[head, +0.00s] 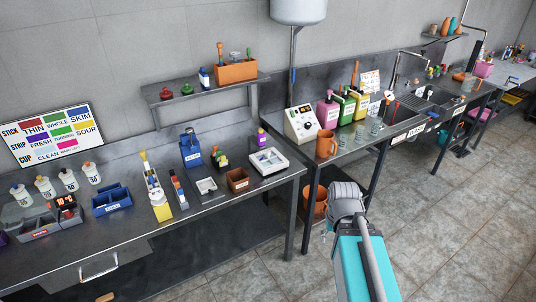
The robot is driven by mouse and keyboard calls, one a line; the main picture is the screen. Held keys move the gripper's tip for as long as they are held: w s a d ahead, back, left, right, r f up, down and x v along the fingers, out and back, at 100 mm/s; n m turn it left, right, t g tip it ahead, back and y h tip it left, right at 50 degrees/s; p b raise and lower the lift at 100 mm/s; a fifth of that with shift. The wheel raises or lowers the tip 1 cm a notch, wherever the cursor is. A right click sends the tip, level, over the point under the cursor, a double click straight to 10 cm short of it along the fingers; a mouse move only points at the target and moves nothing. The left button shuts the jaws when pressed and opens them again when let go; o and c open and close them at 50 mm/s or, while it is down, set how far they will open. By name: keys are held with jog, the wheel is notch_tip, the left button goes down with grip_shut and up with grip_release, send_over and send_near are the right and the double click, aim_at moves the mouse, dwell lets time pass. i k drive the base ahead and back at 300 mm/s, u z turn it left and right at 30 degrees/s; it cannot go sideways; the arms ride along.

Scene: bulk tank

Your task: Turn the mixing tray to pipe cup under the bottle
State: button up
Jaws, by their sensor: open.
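No label that I can read marks the mixing tray or the pipe cup. A white tray (285,166) with small items in it lies at the right end of the near bench. A grey tray (40,233) with a red-lit display sits at the bench's left, in front of several white bottles (68,180). I cannot tell which of these the task names. My arm rises at the lower right, in front of the right bench; its fingers do not show.
The near bench also holds a blue caddy (190,152), a blue box (112,203), a yellow holder (159,200) and a brown box (238,181). An orange jug (326,145) and pump bottles (328,115) stand on the right bench. Floor at right is clear.

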aim_at(269, 160)
jog(key=z, duration=0.05)
jog(key=i, duration=1)
jog(key=u, duration=0.05)
